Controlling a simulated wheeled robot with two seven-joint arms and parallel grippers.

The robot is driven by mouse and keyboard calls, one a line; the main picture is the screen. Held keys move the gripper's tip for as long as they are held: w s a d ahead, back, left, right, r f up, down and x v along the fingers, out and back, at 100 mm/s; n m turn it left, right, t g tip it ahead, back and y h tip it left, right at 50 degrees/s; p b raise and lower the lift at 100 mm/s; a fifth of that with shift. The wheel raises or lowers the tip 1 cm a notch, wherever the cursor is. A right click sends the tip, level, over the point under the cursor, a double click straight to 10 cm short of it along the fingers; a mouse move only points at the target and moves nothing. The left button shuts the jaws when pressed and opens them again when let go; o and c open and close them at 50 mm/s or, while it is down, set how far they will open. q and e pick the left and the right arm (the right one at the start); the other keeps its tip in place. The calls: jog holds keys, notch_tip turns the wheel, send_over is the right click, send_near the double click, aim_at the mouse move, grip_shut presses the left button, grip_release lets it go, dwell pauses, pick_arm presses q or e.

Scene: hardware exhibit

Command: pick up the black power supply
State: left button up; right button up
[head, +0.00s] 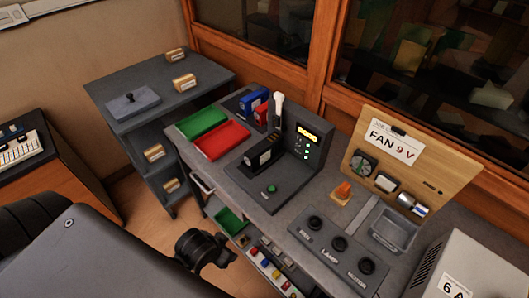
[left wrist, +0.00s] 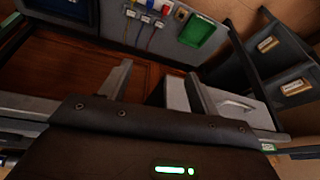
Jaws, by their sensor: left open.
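A black block that looks like the black power supply (head: 264,152) sits in the dark test stand on the grey bench in the head view. A white lever (head: 278,110) stands behind it, and a panel with lit yellow and green indicators is to its right. My left gripper (left wrist: 160,72) shows in the left wrist view with its two fingers apart and nothing between them. It is low in front of the bench, away from the black block, which is not visible in the left wrist view. My right gripper is in neither view.
Green (head: 201,122) and red (head: 222,139) trays lie left of the stand. Blue (head: 253,101) and red (head: 261,115) blocks stand behind it. A knob panel (head: 337,246) and wooden FAN 9 V board (head: 408,160) are right. The drawer handle (left wrist: 238,105) is near my left fingers.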

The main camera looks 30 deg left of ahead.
pick_arm(q)
jog(key=w+a+r+t+h, duration=0.1)
jog(key=w+a+r+t, duration=0.15)
jog(key=w+r, duration=0.35)
jog(key=w+a+r+t, duration=0.2)
jog(key=w+r+t, duration=0.2)
jog(key=w, duration=0.4)
jog(key=m+t+h, duration=0.2)
jog(key=t+h, duration=0.1)
send_near(259, 149)
jog(key=shift+s+a+f, duration=0.15)
jog(key=shift+a+f, duration=0.3)
jog(key=shift+f, duration=0.45)
jog(key=shift+h, duration=0.4)
jog(key=x, duration=0.4)
jog(key=p+x, duration=0.1)
jog(key=x, duration=0.1)
jog(key=shift+a+r, duration=0.1)
jog(key=shift+r, duration=0.3)
jog(key=shift+w, duration=0.3)
jog(key=p+x, duration=0.1)
jog(key=x, duration=0.3)
jog(key=shift+w+d+f+p, duration=0.2)
jog(key=shift+w+f+p, duration=0.1)
grip_shut()
jog(key=shift+r, duration=0.15)
